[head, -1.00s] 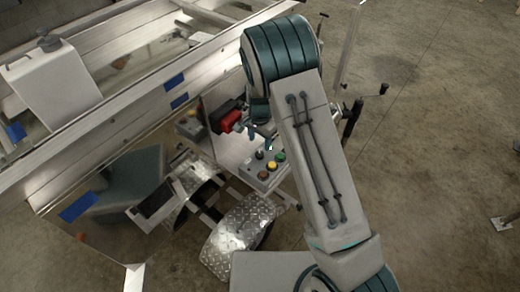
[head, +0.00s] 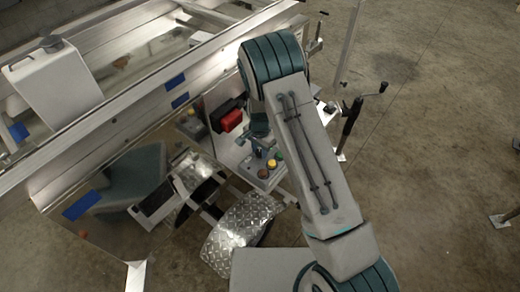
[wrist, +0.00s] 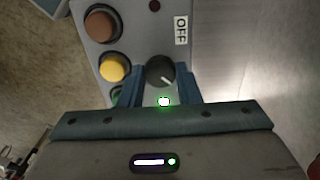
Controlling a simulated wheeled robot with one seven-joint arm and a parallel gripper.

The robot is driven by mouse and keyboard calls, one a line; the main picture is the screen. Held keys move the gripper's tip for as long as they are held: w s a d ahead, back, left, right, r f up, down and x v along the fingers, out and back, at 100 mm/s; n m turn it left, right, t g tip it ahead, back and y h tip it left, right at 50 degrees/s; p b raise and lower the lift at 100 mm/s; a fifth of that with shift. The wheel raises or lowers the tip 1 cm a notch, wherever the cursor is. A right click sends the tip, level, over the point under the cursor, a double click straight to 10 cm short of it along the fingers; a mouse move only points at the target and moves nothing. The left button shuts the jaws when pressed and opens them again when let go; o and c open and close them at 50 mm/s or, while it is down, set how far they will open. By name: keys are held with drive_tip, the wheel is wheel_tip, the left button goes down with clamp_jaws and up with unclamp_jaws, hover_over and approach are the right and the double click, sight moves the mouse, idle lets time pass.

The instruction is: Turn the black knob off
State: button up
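The black knob (wrist: 160,71) is on a grey control panel in the wrist view. Its white mark points to the lower right, away from the "OFF" label (wrist: 181,30) above right of it. A green light (wrist: 164,101) glows just below the knob. My gripper (wrist: 160,77) has its two teal fingers apart, one on each side of the knob. Whether the fingertips touch the knob is hard to tell. In the head view my gripper (head: 259,148) is over the control box (head: 248,169), and the knob is not clear there.
A brown-red button (wrist: 101,25) and a yellow button (wrist: 113,67) sit left of the knob. A green button (wrist: 117,96) is partly hidden by the left finger. A red box (head: 231,120) stands close to my gripper. A crank handle (head: 383,88) stands to the right.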

drive_tip(key=shift+f+n+b, duration=0.1)
drive_tip(key=shift+n+b, duration=0.3)
drive_tip(key=shift+b, duration=0.1)
drive_tip(key=n+b, duration=0.3)
drive_tip(key=shift+f, duration=0.15)
drive_tip(key=n+b, duration=0.4)
drive_tip(key=n, duration=0.1)
drive_tip(key=n+b, duration=0.1)
drive_tip(key=n, duration=0.1)
drive_tip(key=n+b, duration=0.1)
drive_tip(key=n, duration=0.1)
drive_tip(key=shift+r+n, duration=0.2)
drive_tip(key=shift+n, duration=0.2)
drive_tip(key=n+b, duration=0.1)
drive_tip(key=n, duration=0.3)
drive_tip(key=shift+n, duration=0.3)
drive_tip(key=o, duration=1)
drive_tip(key=shift+r, duration=0.1)
